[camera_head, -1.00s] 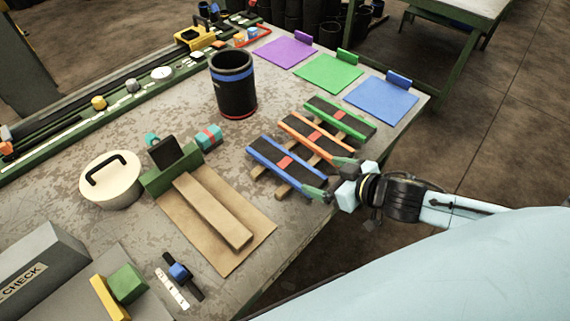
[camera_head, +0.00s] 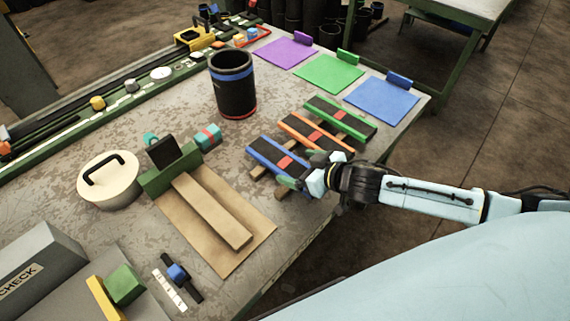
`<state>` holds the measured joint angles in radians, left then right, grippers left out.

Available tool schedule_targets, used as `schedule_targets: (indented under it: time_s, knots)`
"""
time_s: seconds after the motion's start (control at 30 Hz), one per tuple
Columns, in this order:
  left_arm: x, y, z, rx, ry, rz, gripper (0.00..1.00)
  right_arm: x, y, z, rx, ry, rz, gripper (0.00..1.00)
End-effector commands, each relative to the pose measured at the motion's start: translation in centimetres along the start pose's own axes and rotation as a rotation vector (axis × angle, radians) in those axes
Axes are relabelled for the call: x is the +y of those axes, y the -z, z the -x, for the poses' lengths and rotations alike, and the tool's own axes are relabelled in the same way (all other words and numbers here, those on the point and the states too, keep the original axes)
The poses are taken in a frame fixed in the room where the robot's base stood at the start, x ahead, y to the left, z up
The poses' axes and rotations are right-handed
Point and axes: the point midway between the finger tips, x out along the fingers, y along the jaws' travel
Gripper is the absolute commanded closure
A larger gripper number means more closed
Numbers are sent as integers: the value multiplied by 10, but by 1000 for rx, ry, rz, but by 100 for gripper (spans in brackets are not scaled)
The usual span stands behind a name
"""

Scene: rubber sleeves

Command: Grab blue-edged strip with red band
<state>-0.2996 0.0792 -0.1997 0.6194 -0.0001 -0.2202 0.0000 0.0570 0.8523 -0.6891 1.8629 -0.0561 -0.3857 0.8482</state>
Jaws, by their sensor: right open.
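The blue-edged strip (camera_head: 266,154) is dark with a red band (camera_head: 285,161) across its middle. It lies nearest me on a wooden rack (camera_head: 258,171), beside an orange-edged strip (camera_head: 297,128) and a green-edged strip (camera_head: 336,114), which also have red bands. My right gripper (camera_head: 298,169) is open at the blue-edged strip's right end, with its fingers around or just over that end. The gripper hides the strip's right end, so I cannot tell whether the fingers touch it. My left gripper is not in view.
Purple (camera_head: 285,54), green (camera_head: 328,74) and blue (camera_head: 381,103) mats lie along the far right of the table. A black bin (camera_head: 232,90) stands behind the rack. A wooden board fixture (camera_head: 212,212) and a lidded round pot (camera_head: 110,183) are to the left.

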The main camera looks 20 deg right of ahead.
Motion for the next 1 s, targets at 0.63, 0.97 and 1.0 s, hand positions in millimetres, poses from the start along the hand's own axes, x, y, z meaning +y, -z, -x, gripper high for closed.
schedule_targets:
  time_s: [0.63, 0.97, 1.0]
  knots:
    - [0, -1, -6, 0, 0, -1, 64, 0, 0, -44, 0, 1, 1, 13]
    - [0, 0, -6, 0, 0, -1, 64, 0, 0, -44, 0, 0, 1, 56]
    - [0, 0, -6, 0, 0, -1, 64, 0, 1, -44, 0, 0, 1, 60]
